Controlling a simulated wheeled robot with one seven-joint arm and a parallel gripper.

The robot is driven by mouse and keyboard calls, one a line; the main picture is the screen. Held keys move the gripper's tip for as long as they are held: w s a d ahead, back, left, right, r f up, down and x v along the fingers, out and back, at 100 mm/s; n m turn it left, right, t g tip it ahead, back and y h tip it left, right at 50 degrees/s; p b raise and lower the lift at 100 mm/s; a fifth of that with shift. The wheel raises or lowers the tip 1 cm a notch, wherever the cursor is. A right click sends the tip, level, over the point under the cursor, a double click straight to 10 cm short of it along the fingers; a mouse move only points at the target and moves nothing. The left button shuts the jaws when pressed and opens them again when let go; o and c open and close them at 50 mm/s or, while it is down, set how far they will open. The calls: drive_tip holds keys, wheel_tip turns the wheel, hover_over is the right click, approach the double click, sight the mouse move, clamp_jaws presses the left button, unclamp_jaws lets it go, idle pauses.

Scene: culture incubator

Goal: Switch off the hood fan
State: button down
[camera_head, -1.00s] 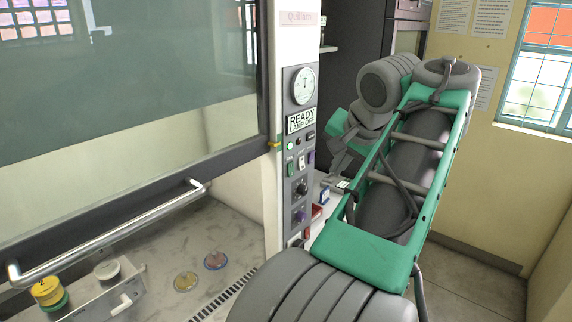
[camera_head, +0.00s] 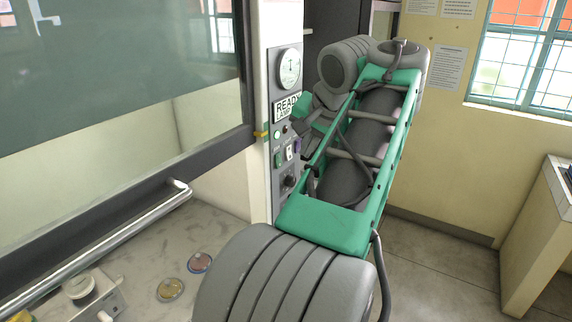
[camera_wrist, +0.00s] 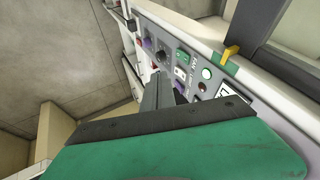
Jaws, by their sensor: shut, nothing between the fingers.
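The hood's control panel (camera_head: 283,125) is a grey upright strip with a round gauge (camera_head: 289,68), a "READY LAMP" label and small controls. In the wrist view the panel (camera_wrist: 222,95) carries a green switch (camera_wrist: 182,56), a white-and-purple switch (camera_wrist: 181,72), a black knob (camera_wrist: 160,57), a purple control (camera_wrist: 147,43) and a round pale-green lamp (camera_wrist: 207,73). My gripper (camera_wrist: 158,76) is shut and empty. Its fingertips are near the switches; I cannot tell if they touch. Its fingers cover part of the panel.
The hood's glass sash (camera_head: 110,70) and its metal handle bar (camera_head: 110,235) are at left. Two dishes (camera_head: 171,289) lie on the hood floor. A yellow tab (camera_head: 261,134) juts out beside the panel. A counter (camera_head: 540,235) stands at right, with open floor before it.

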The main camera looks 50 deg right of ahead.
sight(279, 160)
drive_tip(key=w+f+b, duration=0.1)
drive_tip(key=w+f, duration=0.1)
drive_tip(key=w+d+f+b, duration=0.1)
drive_tip(key=w+f, duration=0.1)
drive_tip(key=w, duration=0.1)
drive_tip(key=w+f+b, duration=0.1)
drive_tip(key=w+f, duration=0.1)
drive_tip(key=shift+w+d+f, duration=0.1)
drive_tip(key=shift+w+d, duration=0.05)
drive_tip(key=shift+d, duration=0.25)
